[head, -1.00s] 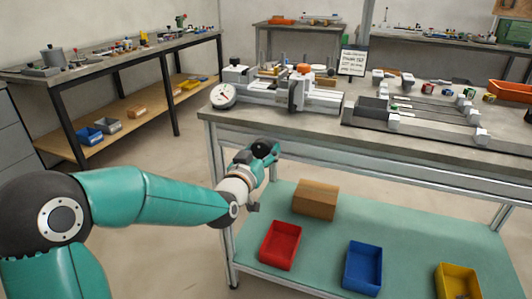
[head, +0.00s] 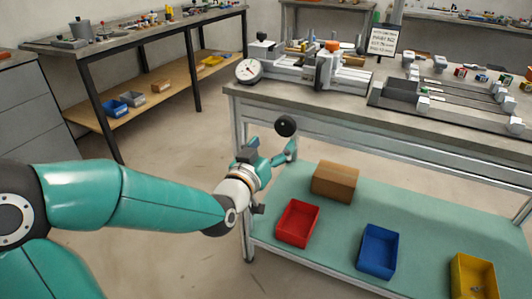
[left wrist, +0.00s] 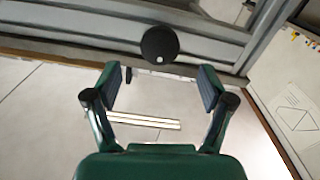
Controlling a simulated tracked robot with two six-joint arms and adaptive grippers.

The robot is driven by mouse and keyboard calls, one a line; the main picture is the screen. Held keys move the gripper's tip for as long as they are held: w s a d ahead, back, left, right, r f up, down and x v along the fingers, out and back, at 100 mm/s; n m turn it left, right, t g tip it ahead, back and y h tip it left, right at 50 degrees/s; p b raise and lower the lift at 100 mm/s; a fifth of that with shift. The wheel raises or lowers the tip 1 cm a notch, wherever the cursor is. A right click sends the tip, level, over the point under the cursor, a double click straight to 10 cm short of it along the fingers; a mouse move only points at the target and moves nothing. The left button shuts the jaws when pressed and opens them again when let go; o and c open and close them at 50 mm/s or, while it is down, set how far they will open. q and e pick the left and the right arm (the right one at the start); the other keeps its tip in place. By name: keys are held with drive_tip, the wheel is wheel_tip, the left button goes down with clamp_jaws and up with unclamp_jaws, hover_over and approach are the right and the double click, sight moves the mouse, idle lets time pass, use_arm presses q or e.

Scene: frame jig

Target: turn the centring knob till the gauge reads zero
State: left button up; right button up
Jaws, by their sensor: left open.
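The black round centring knob (head: 285,126) sits at the front of the bench, below the top's edge. It also shows in the left wrist view (left wrist: 160,45), with a small white mark on its face. The round white gauge (head: 249,71) stands at the left end of the bench fixture; its needle is too small to read. My left gripper (head: 269,154) is open and empty, just below and to the left of the knob in the head view. In the wrist view its fingers (left wrist: 160,83) are spread apart, with the knob beyond them, not touching.
The bench (head: 330,103) carries a grey fixture and a small sign (head: 383,41). On its lower shelf are a cardboard box (head: 335,182), a red bin (head: 298,223), a blue bin (head: 378,251) and a yellow bin (head: 474,276). Floor is clear on the left.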

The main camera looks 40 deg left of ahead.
use_arm(q)
drive_tip(key=shift+v, duration=1.65)
drive_tip(key=shift+d+f, duration=0.1)
drive_tip(key=shift+f, duration=0.05)
drive_tip(key=d+f+m+g+h, duration=0.1)
drive_tip(key=d+f+g+h, duration=0.4)
drive_tip(key=f, duration=0.9)
drive_tip(key=d+f+m+g, duration=0.15)
drive_tip(key=d+f, duration=0.55)
drive_tip(key=f, duration=0.8)
drive_tip(key=s+d+f+g+h, duration=0.1)
drive_tip(key=s+d+f+g, duration=0.4)
drive_tip(key=s+f, duration=0.3)
drive_tip(key=s+d+f+g+h, duration=0.2)
drive_tip(key=s+d+f+g, duration=0.3)
drive_tip(key=s+f, duration=0.35)
wheel_tip(320, 180, up, 29)
drive_tip(key=p, duration=2.9)
drive_tip(key=shift+s, duration=0.25)
